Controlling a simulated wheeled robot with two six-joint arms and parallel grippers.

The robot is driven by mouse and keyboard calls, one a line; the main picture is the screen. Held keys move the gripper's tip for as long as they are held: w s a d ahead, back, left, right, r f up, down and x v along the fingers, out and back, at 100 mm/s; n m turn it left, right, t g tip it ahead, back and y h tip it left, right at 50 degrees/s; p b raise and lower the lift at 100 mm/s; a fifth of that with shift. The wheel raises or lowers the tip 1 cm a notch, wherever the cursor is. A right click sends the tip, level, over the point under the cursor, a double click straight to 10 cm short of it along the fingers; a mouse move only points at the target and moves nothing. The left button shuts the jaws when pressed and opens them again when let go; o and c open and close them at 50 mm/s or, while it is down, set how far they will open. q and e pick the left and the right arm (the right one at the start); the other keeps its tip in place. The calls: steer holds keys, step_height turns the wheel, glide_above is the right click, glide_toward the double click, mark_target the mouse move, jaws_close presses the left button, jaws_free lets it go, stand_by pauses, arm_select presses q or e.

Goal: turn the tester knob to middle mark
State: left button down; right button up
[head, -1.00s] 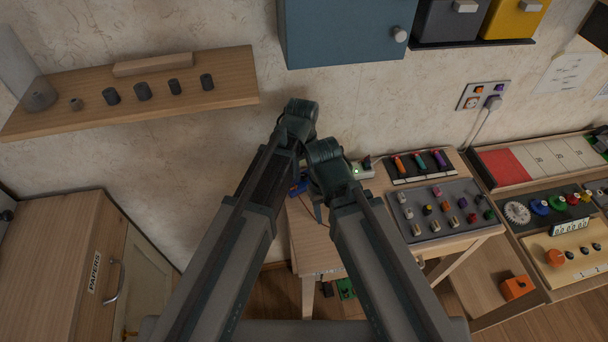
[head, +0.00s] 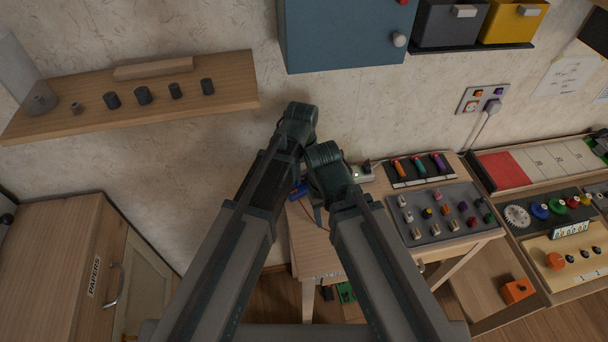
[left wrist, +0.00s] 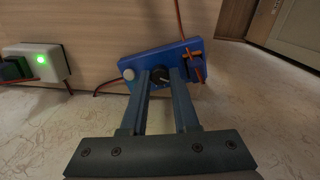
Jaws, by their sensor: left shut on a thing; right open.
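The blue tester (left wrist: 188,54) shows in the left wrist view, tilted in the picture, with a black round knob (left wrist: 160,77) at its lower middle. A pale line on the knob points to the right and slightly down. My left gripper (left wrist: 161,82) is shut on the knob, one finger on either side. I cannot make out the scale marks. In the head view only a blue bit of the tester (head: 299,189) shows behind my arms, and the left fingers are hidden. My right gripper (head: 318,213) is open, lower, mostly hidden behind its own arm.
A white box with a green light (head: 361,172) stands beside the tester on the wooden table (head: 315,255). A grey tray (head: 411,232) of small coloured pieces lies to the right. A wooden shelf (head: 230,93) is on the wall at left. Thin red leads run by the tester.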

mark_target(303, 178)
arm_select(q)
steer(key=m, duration=0.5)
steer(key=shift+m, duration=2.5)
steer(key=c, duration=0.9)
jaws_free()
steer(key=shift+r, duration=0.1)
arm_select(e)
steer(key=shift+r, duration=0.1)
arm_select(q)
step_height(303, 178, up, 7)
steer(key=p, duration=0.7)
steer(key=shift+a+r+p, duration=0.1)
steer(key=shift+r+p, duration=0.1)
steer(key=shift+p, duration=0.1)
arm_select(e)
step_height(303, 178, up, 7)
steer(key=shift+r, duration=0.15)
